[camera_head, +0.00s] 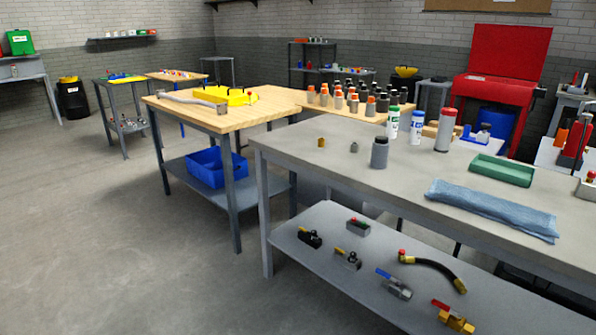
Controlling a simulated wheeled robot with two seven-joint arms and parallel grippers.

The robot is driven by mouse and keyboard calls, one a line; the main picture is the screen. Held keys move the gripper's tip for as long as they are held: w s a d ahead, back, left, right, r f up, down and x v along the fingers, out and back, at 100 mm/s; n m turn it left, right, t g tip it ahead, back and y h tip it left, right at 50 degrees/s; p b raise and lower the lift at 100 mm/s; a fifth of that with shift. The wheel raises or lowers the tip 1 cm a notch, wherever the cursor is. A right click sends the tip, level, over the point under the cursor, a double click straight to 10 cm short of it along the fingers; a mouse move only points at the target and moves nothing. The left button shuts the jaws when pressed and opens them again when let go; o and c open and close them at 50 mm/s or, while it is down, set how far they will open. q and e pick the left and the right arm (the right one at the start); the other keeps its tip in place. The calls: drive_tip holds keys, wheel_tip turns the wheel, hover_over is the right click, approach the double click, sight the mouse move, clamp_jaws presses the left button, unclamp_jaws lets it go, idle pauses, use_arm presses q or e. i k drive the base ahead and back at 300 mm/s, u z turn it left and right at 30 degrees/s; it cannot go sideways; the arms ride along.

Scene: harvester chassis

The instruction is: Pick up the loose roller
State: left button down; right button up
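I cannot pick out a thing that is clearly a loose roller. A dark grey cylinder (379,153) with a narrower top stands upright on the grey workbench (300,147); it looks more like a bottle, and I cannot tell if it is the roller. A small brass piece (321,142) and a small grey piece (354,147) stand to its left. No harvester chassis is recognisable. Neither of my grippers is in view.
A green tray (502,170) and a folded blue cloth (492,208) lie on the grey bench. Valves and a black hose (435,268) lie on its lower shelf. A wooden-top table (205,115) with a blue bin (215,168) stands behind. The floor at left is clear.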

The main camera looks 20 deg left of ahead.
sight(379, 151)
drive_tip(key=u, duration=1.45)
drive_tip(key=i, duration=1.8)
drive_tip(key=z, duration=1.2)
drive_tip(key=i, duration=0.75)
drive_tip(key=z, duration=0.7)
